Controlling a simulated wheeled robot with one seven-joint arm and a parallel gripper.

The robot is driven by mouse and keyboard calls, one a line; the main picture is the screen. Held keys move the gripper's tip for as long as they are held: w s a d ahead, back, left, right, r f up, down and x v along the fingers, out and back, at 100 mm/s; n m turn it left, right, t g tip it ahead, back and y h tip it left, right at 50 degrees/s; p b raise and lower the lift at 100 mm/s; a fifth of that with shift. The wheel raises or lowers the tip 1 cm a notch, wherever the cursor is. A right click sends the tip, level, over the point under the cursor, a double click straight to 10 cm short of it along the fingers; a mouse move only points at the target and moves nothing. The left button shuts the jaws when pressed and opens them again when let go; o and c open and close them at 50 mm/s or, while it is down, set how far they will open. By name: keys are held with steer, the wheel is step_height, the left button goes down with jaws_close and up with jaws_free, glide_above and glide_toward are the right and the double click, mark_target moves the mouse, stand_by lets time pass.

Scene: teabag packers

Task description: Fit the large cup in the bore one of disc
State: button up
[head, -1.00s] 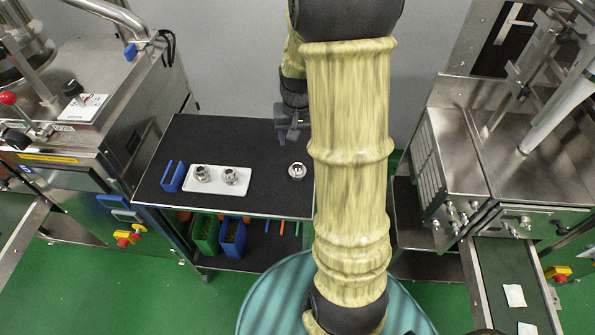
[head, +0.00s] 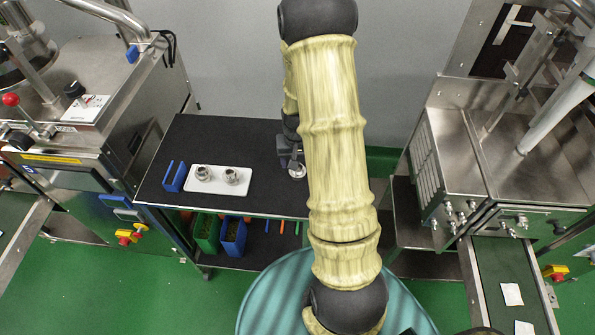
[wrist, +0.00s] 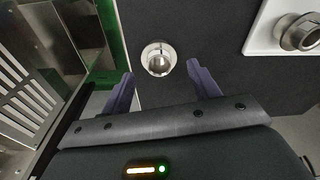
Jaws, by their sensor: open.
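A small round metal piece (head: 297,170) sits alone on the dark table, right of the white tray. The wrist view shows it as a pale ring with a shiny rounded metal part at its middle (wrist: 158,60); I cannot tell whether this is the cup or the disc. Two more metal pieces, a left one (head: 203,174) and a right one (head: 231,176), stand on the white tray (head: 215,190). My gripper (wrist: 161,82) is open and empty; the round piece lies just beyond its fingertips, roughly centred between them. In the head view my arm partly covers the gripper.
A blue slotted holder (head: 173,178) stands left of the tray on the dark table (head: 240,140). Green (head: 206,233) and blue (head: 232,236) bins sit on the shelf below. Steel machines flank the table on the left (head: 70,140) and right (head: 500,180).

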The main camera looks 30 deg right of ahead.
mark_target(298, 172)
steer(key=shift+w+d+f+p, duration=0.2)
steer(key=shift+f+p, duration=0.25)
steer(key=shift+f, duration=0.85)
steer(key=shift+w+d+f+p, duration=0.15)
steer(key=shift+f+p, duration=0.25)
steer(key=shift+f, duration=0.9)
steer(key=shift+a, duration=0.1)
steer(key=c, duration=0.8)
